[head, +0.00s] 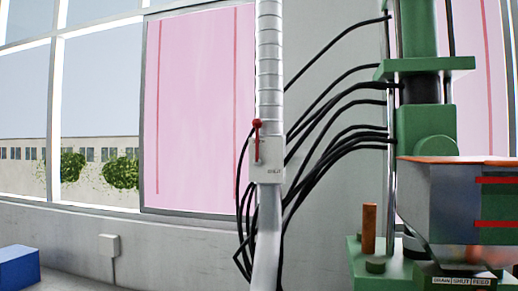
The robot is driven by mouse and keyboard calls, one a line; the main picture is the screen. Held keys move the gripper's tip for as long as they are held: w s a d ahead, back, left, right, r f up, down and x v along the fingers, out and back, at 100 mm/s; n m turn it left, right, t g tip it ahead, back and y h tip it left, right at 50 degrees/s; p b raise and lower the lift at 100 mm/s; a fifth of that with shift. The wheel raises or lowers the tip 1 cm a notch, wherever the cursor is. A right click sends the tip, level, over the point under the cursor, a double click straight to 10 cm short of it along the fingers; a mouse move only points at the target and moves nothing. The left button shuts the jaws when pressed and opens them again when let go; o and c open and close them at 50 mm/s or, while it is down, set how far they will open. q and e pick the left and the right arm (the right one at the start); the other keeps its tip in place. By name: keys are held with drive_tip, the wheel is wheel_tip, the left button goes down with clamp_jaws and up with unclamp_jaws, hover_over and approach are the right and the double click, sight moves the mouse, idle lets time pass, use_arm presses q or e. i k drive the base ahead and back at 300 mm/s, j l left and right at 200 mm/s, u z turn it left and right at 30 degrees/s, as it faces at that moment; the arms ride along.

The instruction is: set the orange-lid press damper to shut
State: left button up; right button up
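A white ribbed duct (270,60) runs down the middle of the head view beside the green press (425,130). On the duct is a pale damper box (268,172) with small lettering too blurred to read surely. Its red lever (259,148) stands upright, with its round red knob (257,124) at the top. An orange lid (460,160) covers a grey hopper (450,205) at the right, in front of the press. A plate (461,281) below the hopper reads DRAIN, SHUT, FEED. Neither gripper is in view.
Several black cables (330,145) arch between the press and the duct, passing behind it. An orange-brown post (369,229) stands on the green press base. A blue box (18,267) is at lower left. The space left of the duct is open.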

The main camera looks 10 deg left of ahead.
sight(257, 124)
drive_tip(key=j+z, duration=0.2)
drive_tip(key=z, duration=0.3)
drive_tip(key=j+z, duration=0.25)
drive_tip(key=j, duration=0.4)
drive_tip(key=j+z, duration=0.2)
drive_tip(key=j, duration=0.4)
drive_tip(key=k+j+z, duration=0.25)
drive_tip(key=j, duration=0.35)
drive_tip(key=i+j, duration=0.05)
drive_tip(key=i, duration=0.05)
